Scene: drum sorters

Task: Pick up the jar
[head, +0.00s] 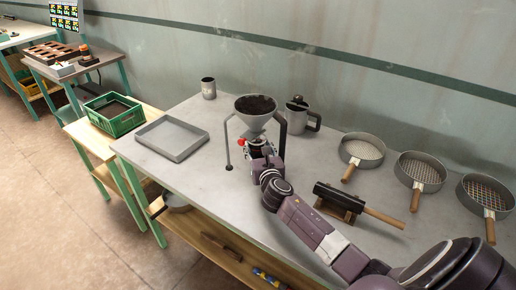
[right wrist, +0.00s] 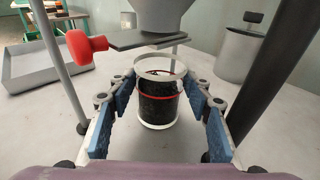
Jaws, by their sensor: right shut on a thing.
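The jar (right wrist: 158,108) is clear with dark contents, a pale rim and a red band. It stands upright under the funnel hopper (head: 256,118), whose flat outlet plate and red knob (right wrist: 85,47) show above it in the right wrist view. My right gripper (right wrist: 160,92) reaches in between the hopper's legs, with its blue-padded fingers on both sides of the jar, shut on it. In the head view my right gripper (head: 260,151) is under the hopper and mostly hides the jar. My left gripper is not in view.
The hopper's legs stand close around my gripper. A grey tray (head: 172,154) and a metal cup (head: 208,83) are to the left. A green crate (head: 113,132) is at far left.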

